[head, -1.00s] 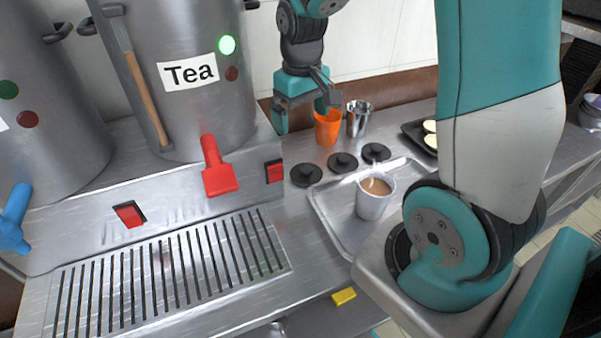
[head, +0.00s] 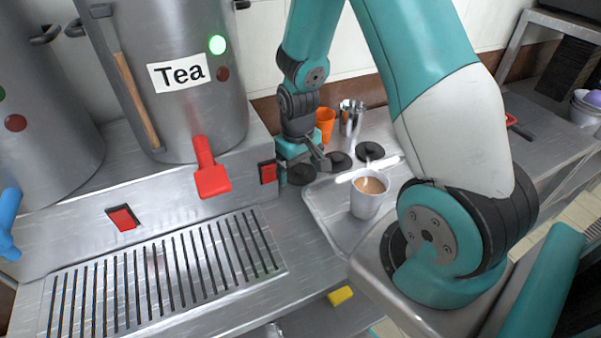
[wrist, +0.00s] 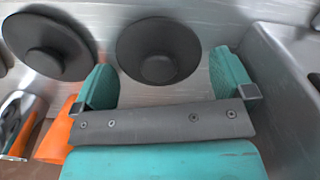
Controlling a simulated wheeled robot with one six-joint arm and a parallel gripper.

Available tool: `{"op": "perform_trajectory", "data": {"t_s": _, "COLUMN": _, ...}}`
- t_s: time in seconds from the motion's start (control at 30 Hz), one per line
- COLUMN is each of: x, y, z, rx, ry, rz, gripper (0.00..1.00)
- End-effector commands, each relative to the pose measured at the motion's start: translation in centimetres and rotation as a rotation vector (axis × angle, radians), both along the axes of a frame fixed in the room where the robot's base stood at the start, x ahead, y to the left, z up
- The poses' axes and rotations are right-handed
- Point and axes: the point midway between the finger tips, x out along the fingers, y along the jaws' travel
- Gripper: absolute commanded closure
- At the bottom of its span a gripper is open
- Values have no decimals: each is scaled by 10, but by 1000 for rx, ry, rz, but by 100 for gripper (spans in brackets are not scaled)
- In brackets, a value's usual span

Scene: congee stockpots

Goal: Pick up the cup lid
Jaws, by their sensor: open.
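Three black cup lids with raised knobs lie in a row on the steel counter: the near lid (head: 300,176), the middle lid (head: 339,161) and the far lid (head: 371,151). My gripper (head: 302,167) is open and points down above the near lid, partly hiding it in the head view. In the wrist view, one lid (wrist: 158,48) shows between and beyond the fingers of my gripper (wrist: 163,72), apart from both. A second lid (wrist: 47,45) lies to its left, outside the fingers. Nothing is held.
A tray (head: 326,218) with a cup of milky brown drink (head: 367,197) stands right of the lids. An orange cup (head: 325,122) and metal cups (head: 350,117) stand behind. The tea urn's base, with a red switch (head: 267,172), is close left of my gripper.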

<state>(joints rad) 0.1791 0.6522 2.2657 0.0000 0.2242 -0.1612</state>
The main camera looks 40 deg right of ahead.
Motion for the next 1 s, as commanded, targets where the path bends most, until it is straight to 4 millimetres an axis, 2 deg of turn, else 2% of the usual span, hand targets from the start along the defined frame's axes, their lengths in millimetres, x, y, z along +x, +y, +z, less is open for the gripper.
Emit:
{"op": "perform_trajectory", "data": {"t_s": 0.2, "x": 0, "y": 0, "z": -1, "rx": 0, "ry": -1, "rz": 0, "gripper": 0}}
{"op": "perform_trajectory", "data": {"t_s": 0.37, "x": 0, "y": 0, "z": -1, "rx": 0, "ry": -1, "rz": 0, "gripper": 37}}
{"op": "perform_trajectory", "data": {"t_s": 0.4, "x": 0, "y": 0, "z": -1, "rx": 0, "ry": -1, "rz": 0, "gripper": 41}}
{"op": "perform_trajectory", "data": {"t_s": 0.77, "x": 0, "y": 0, "z": 0, "rx": 0, "ry": -1, "rz": 0, "gripper": 41}}
{"op": "perform_trajectory", "data": {"t_s": 1.0, "x": 1, "y": 0, "z": 20, "rx": -1, "ry": -5, "rz": 0, "gripper": 41}}
